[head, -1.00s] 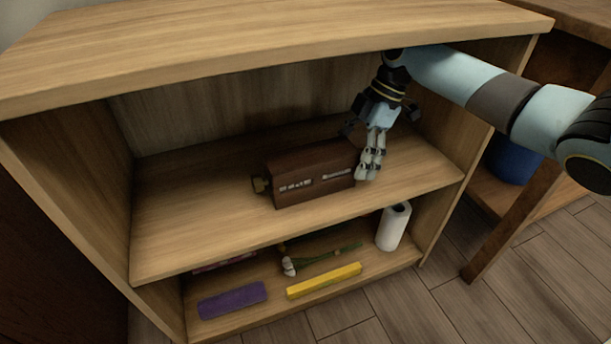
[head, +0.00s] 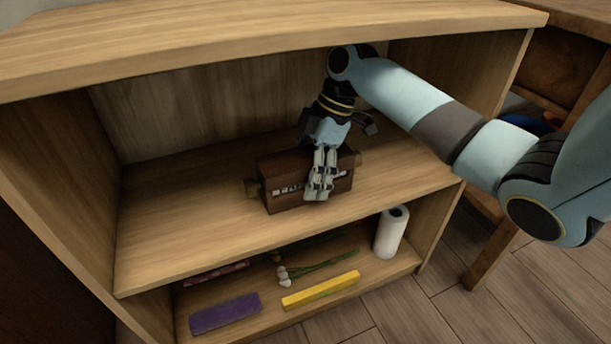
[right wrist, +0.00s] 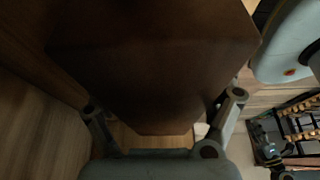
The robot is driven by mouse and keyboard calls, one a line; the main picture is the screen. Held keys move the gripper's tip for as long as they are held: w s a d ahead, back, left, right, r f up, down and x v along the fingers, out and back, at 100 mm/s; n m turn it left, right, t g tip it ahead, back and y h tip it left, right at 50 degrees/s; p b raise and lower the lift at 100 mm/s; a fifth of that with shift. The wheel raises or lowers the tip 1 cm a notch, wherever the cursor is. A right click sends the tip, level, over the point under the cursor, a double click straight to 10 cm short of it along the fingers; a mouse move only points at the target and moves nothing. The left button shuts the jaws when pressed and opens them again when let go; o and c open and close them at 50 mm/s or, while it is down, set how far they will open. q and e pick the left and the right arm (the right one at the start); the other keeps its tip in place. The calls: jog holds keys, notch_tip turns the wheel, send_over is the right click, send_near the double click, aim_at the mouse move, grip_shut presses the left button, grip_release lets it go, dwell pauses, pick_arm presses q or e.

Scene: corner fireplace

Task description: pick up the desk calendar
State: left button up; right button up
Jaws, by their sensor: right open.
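The desk calendar (head: 283,197) is a dark brown wooden block with pale lettering on its front and brass-coloured knobs at its ends. It lies on the middle shelf. My right gripper (head: 319,190) is open in front of its right half, with the fingers pointing down and covering part of the lettering. In the right wrist view, a large dark brown block (right wrist: 150,70), which looks like the calendar, fills the space beyond and between the spread fingers (right wrist: 165,125). I cannot tell whether the fingers touch it. My left gripper is not in view.
The shelf board (head: 180,225) is bare around the calendar. The lower shelf holds a purple block (head: 225,314), a yellow bar (head: 320,290), stemmed flowers (head: 315,268) and a white roll (head: 391,233).

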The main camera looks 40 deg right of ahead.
jog(key=c, duration=1.3)
jog(key=shift+c, duration=0.2)
